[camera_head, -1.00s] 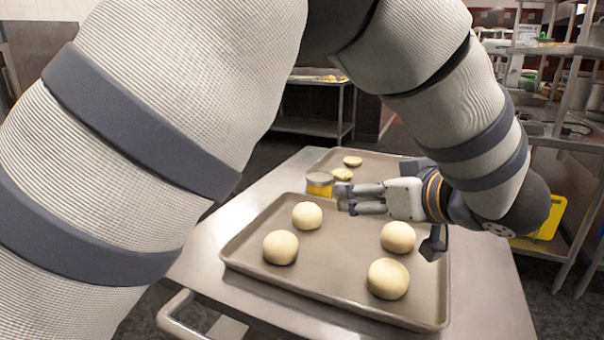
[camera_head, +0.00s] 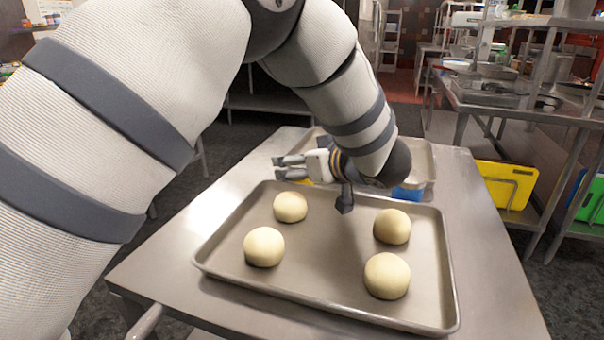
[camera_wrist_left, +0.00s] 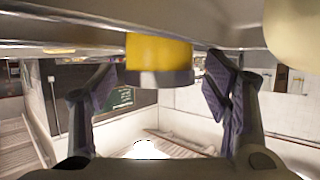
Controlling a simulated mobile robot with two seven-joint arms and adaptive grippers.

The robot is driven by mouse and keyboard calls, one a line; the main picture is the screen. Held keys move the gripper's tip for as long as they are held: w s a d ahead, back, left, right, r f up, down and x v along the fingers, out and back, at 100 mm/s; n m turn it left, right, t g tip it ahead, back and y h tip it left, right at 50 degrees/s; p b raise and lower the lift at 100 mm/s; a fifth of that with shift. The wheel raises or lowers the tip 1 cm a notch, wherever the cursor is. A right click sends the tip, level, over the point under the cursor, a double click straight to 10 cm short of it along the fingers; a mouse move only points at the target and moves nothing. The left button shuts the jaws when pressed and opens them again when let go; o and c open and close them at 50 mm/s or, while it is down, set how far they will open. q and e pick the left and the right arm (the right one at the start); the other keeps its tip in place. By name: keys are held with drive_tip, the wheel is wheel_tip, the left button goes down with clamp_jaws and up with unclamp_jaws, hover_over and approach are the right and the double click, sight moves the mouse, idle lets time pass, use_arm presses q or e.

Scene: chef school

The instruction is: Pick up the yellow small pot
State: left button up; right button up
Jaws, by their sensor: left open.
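The small yellow pot (camera_wrist_left: 158,54) shows in the left wrist view, between my two fingers and with a gap on both sides. It has a grey band at its lower end in that picture. In the head view only a bit of yellow (camera_head: 303,181) shows beside my fingers; the gripper hides the rest. My left gripper (camera_head: 277,168) is open, just past the far left edge of the near baking tray (camera_head: 330,260). No contact between fingers and pot is visible. My right gripper is not in view.
Several pale dough balls (camera_head: 387,276) sit on the near tray. A second tray (camera_head: 420,160) lies behind it, with a blue object (camera_head: 408,193) near its front. The metal table (camera_head: 490,290) is clear at the right. A shelf with yellow boards (camera_head: 507,184) stands at right.

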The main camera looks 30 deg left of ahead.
use_arm(q)
drive_tip(key=shift+w+a+f, duration=0.15)
drive_tip(key=shift+a, duration=0.15)
drive_tip(key=c, duration=1.4)
drive_tip(key=shift+o, duration=0.2)
